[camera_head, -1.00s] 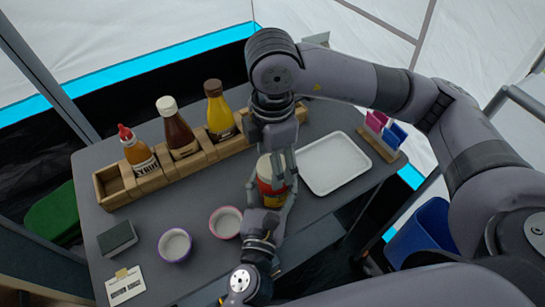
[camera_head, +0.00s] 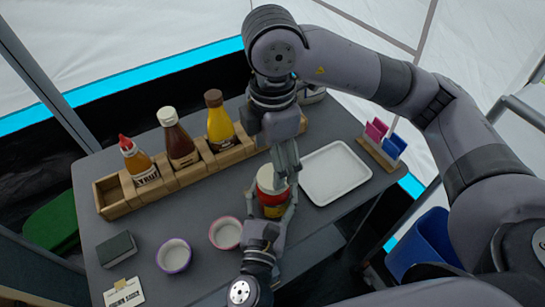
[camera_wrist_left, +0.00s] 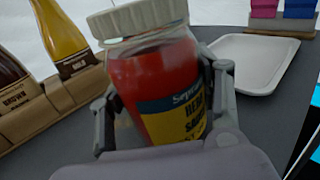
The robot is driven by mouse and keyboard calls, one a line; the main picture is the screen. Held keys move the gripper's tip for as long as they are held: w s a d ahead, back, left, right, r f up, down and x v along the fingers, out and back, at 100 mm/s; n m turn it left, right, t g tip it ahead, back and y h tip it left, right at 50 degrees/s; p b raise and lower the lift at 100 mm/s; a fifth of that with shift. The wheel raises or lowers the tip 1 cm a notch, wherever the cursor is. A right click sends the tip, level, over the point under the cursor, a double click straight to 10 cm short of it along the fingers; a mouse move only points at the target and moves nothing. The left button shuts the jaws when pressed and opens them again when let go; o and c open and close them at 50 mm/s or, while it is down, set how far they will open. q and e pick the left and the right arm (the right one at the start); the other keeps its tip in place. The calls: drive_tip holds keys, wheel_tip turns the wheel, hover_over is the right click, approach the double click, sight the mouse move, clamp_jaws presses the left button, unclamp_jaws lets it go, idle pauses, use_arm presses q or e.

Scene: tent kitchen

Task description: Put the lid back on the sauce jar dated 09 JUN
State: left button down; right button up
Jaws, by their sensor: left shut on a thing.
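A cream ribbed lid (camera_wrist_left: 138,18) sits on the jar's mouth; how tightly cannot be told. The label shows part of the words "HERB SAUCE"; I cannot read a date. My right gripper (camera_head: 287,168) points down beside the jar's top in the head view; its finger opening is unclear.
A wooden rack (camera_head: 160,188) with several sauce bottles stands behind. A white tray (camera_head: 335,173) lies to the right, near a holder with pink and blue pieces (camera_head: 383,140). Two small bowls (camera_head: 174,255) (camera_head: 226,233), a dark block (camera_head: 116,249) and a printed card (camera_head: 124,292) are left.

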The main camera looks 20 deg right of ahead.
drive_tip(key=shift+c, duration=0.5)
drive_tip(key=n, duration=0.5)
drive_tip(key=shift+r, duration=0.25)
drive_tip(key=n, duration=0.4)
drive_tip(key=shift+r, duration=0.15)
drive_tip(key=n, duration=0.4)
drive_tip(key=shift+r, duration=0.2)
drive_tip(key=n, duration=0.6)
drive_tip(key=shift+r, duration=0.25)
drive_tip(key=n, duration=0.4)
drive_tip(key=shift+r, duration=0.2)
drive_tip(key=n, duration=0.4)
drive_tip(key=shift+r, duration=0.15)
drive_tip(key=n, duration=0.5)
drive_tip(key=shift+d+r+n, duration=0.1)
drive_tip(key=shift+r+n, duration=0.15)
drive_tip(key=shift+n, duration=0.15)
drive_tip(key=n, duration=0.4)
drive_tip(key=shift+r, duration=0.15)
